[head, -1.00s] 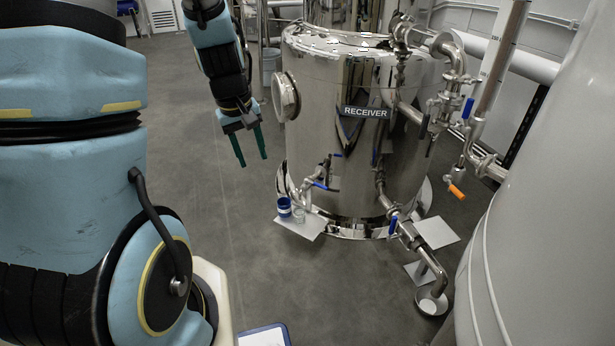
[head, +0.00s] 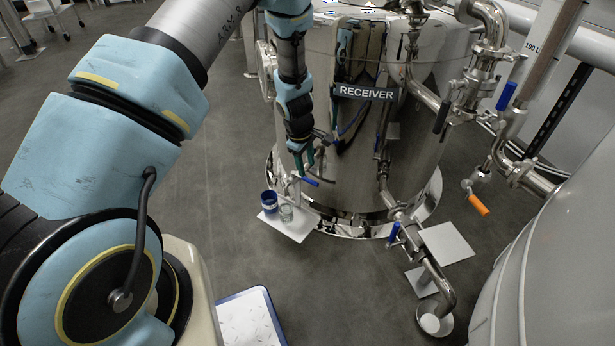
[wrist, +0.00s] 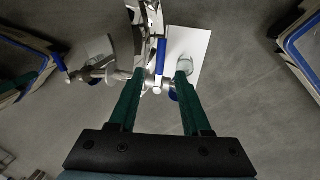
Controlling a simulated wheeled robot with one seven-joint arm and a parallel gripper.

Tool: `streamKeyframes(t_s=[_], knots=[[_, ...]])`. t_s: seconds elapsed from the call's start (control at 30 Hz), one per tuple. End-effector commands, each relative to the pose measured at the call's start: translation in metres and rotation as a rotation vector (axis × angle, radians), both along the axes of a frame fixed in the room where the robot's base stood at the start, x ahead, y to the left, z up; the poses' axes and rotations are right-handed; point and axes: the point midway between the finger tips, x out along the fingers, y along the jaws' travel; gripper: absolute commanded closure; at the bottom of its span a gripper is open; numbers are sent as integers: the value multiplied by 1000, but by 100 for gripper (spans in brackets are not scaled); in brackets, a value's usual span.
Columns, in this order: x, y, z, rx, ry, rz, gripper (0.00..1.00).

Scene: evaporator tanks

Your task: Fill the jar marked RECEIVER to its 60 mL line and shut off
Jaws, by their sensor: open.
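The steel tank marked RECEIVER (head: 352,150) stands at the centre of the head view. A small tap with a blue lever (head: 309,181) sticks out low on its front left. A clear glass jar (head: 286,213) stands on a white plate (head: 296,231) near this tap; its liquid level and marks are too small to read. My gripper (head: 306,166) is open and empty, just above the tap. In the wrist view my gripper's green fingers (wrist: 160,74) lie either side of the blue lever (wrist: 161,57); contact cannot be told. The jar (wrist: 184,66) shows partly behind the right finger.
A blue container (head: 270,202) stands left of the jar on the plate. Another blue-levered outlet pipe (head: 394,232) and a round dish (head: 431,324) are at lower right. An orange-handled valve (head: 478,205) and a large pale tank (head: 560,270) lie at right.

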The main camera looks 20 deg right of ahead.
Motion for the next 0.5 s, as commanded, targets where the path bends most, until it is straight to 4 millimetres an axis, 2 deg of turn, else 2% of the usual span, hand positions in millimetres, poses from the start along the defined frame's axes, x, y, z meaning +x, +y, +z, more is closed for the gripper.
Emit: streamKeyframes(t_s=[0.03,0.2,0.33,0.5], knots=[[1,-1,-14,1,2,1,52],[4,-6,-40,1,0,0,52],[5,-8,-53,1,0,-1,52],[6,-10,-59,0,0,-1,52]])
